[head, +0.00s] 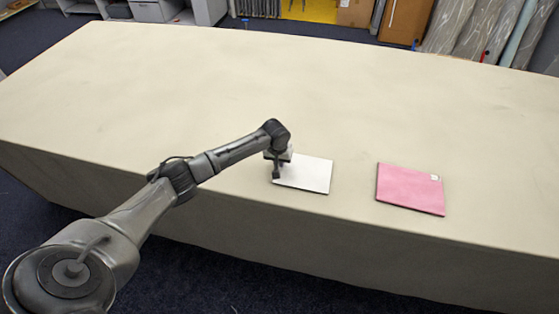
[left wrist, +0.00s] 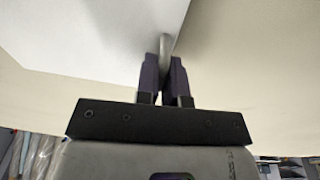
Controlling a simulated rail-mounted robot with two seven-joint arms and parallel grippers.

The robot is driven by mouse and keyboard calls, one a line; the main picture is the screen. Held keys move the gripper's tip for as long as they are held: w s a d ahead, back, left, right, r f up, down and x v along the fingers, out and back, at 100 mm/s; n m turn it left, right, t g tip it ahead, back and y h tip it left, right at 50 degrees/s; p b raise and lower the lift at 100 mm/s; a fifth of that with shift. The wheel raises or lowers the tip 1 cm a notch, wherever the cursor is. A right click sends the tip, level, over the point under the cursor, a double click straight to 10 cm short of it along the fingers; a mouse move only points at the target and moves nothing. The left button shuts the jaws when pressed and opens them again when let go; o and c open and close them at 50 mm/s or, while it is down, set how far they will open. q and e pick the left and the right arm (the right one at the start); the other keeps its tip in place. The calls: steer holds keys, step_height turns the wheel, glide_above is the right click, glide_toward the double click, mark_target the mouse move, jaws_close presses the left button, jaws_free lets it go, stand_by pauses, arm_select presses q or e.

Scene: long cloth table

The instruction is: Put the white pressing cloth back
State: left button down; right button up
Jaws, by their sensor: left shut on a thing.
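The white pressing cloth (head: 306,174) is a flat white rectangle at or just above the table near its front edge, left of a pink piece. My left gripper (head: 277,172) is at the cloth's left edge. I cannot tell whether the cloth touches the table. My right gripper is not in view.
A pink flat folded piece (head: 410,190) with a small white tag lies to the right, apart from the white cloth. The long beige cloth table (head: 230,80) is otherwise clear. Rolled fabrics (head: 480,30) and boxes stand behind it.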

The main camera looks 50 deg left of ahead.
arm_select(q)
steer(key=shift+f, duration=0.3)
steer(key=c, duration=1.1)
jaws_free()
steer(key=shift+c, duration=0.2)
steer(key=shift+r, duration=0.1)
step_height(320, 180, up, 14)
steer(key=s, duration=0.1)
steer(key=shift+s+d+f, duration=0.2)
steer(key=shift+s, duration=0.15)
